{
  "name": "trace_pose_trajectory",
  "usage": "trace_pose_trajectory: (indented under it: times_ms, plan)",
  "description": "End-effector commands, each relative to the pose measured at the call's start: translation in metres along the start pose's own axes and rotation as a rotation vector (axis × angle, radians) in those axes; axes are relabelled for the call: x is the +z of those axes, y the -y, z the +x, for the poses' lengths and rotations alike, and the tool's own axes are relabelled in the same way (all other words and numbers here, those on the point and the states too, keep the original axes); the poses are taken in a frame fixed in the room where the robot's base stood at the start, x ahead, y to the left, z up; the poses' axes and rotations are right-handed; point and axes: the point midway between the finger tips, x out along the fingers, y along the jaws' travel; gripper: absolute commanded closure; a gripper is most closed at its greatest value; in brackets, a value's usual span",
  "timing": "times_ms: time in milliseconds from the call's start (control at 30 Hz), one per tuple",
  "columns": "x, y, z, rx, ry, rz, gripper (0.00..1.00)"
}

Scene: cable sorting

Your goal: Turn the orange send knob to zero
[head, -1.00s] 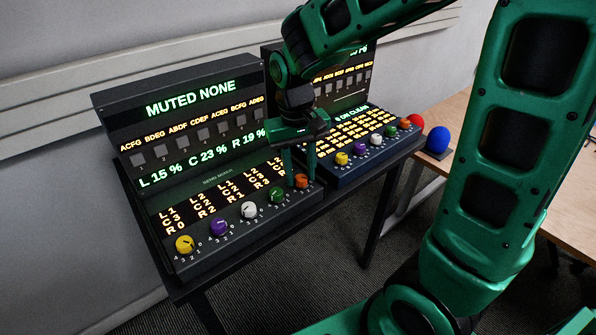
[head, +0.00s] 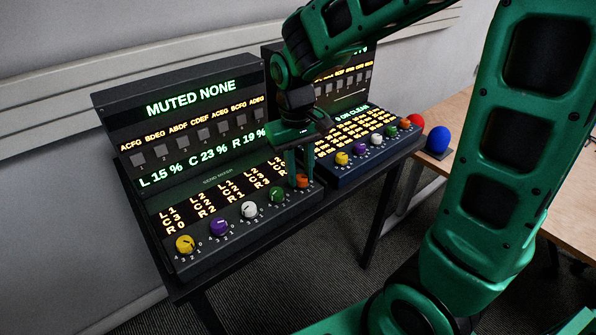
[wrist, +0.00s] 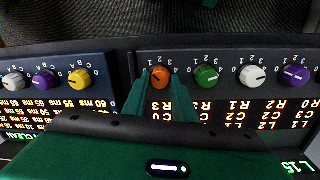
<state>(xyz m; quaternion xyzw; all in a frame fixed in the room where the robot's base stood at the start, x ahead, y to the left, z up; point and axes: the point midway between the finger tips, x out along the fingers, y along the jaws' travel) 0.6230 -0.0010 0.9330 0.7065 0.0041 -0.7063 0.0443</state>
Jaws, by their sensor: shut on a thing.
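The orange send knob (head: 303,181) is the rightmost knob on the front panel of the left console (head: 235,238). In the wrist view the orange knob (wrist: 160,77) sits between the fingers of my gripper (wrist: 161,88). My gripper (head: 301,178) reaches down from above and is shut on the orange knob. A small dark pointer mark shows on the knob, but its exact setting is too small to read. The console's display reads L 15 %, C 23 %, R 19 % and MUTED NONE.
On the same panel are green (head: 276,195), white (head: 249,209), purple (head: 219,226) and yellow (head: 184,244) knobs. A second console (head: 345,176) with its own knobs stands close to the right.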

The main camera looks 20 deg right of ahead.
Motion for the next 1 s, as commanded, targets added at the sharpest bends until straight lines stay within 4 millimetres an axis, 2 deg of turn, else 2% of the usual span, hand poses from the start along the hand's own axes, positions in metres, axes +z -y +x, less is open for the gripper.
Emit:
trace_pose_trajectory:
  times_ms: [500, 1000]
  plan:
    - [0.0003, -0.0006, -0.0006, 0.002, -0.022, -0.363, 0.97]
    - [0.0003, -0.0007, -0.0007, 0.002, -0.03, -0.478, 0.97]
